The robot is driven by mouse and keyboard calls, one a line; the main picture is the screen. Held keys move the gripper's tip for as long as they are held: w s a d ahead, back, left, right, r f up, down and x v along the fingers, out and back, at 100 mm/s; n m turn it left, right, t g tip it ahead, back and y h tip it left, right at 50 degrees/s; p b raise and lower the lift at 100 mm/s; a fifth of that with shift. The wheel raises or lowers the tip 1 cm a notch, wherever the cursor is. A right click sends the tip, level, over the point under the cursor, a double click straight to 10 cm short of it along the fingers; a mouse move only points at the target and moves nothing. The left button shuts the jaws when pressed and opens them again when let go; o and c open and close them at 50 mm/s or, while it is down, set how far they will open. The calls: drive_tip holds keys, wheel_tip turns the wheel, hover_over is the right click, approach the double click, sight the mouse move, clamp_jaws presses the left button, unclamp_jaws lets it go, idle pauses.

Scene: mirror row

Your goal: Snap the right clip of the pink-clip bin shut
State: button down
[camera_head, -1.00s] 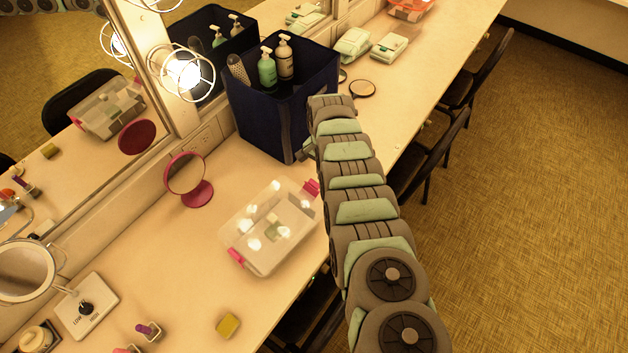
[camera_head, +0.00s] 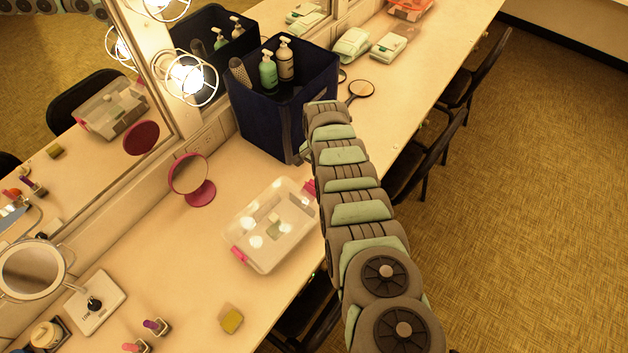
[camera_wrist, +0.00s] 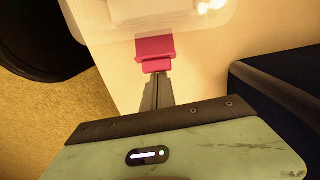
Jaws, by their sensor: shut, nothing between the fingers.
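The pink-clip bin (camera_head: 290,232) is a clear, lidded box on the counter, with a pale item inside. Its left pink clip (camera_head: 239,254) lies at the near-left end. Its right pink clip (camera_head: 309,187) is at the far-right end beside my arm, partly covered by it. In the wrist view the right clip (camera_wrist: 154,48) juts out from the bin's edge (camera_wrist: 120,28). My gripper (camera_wrist: 157,80) is shut and empty, its fingertips right at the clip's outer end; I cannot tell whether they touch. In the head view my arm hides the fingers.
A navy organizer (camera_head: 260,120) with bottles stands just behind the bin; its dark side shows close on the right in the wrist view (camera_wrist: 275,95). A pink round mirror (camera_head: 190,180) stands left of the bin. A yellow sponge-like block (camera_head: 231,320) lies in front. Chairs (camera_head: 425,160) line the counter's edge.

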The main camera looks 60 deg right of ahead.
sight(311, 187)
drive_tip(key=shift+w+a+r+p, duration=0.15)
drive_tip(key=shift+a+p, duration=0.3)
drive_tip(key=shift+p, duration=0.3)
drive_tip(key=shift+w+a+r+p, duration=0.1)
drive_tip(key=shift+a+p, duration=0.3)
drive_tip(key=shift+p, duration=0.3)
drive_tip(key=shift+a+p, duration=0.4)
drive_tip(key=shift+p, duration=0.05)
drive_tip(key=shift+w+a+r+p, duration=0.1)
drive_tip(key=shift+a+r+p, duration=0.15)
drive_tip(key=shift+a+p, duration=0.25)
drive_tip(key=shift+a+f, duration=0.1)
drive_tip(key=shift+w+a+r, duration=0.15)
drive_tip(key=shift+a, duration=0.4)
drive_tip(key=shift+w+a+r, duration=0.15)
drive_tip(key=shift+a, duration=0.4)
drive_tip(key=r, duration=0.4)
drive_tip(key=d+r+p, duration=0.1)
drive_tip(key=shift+s+r, duration=0.1)
drive_tip(key=shift+r, duration=0.3)
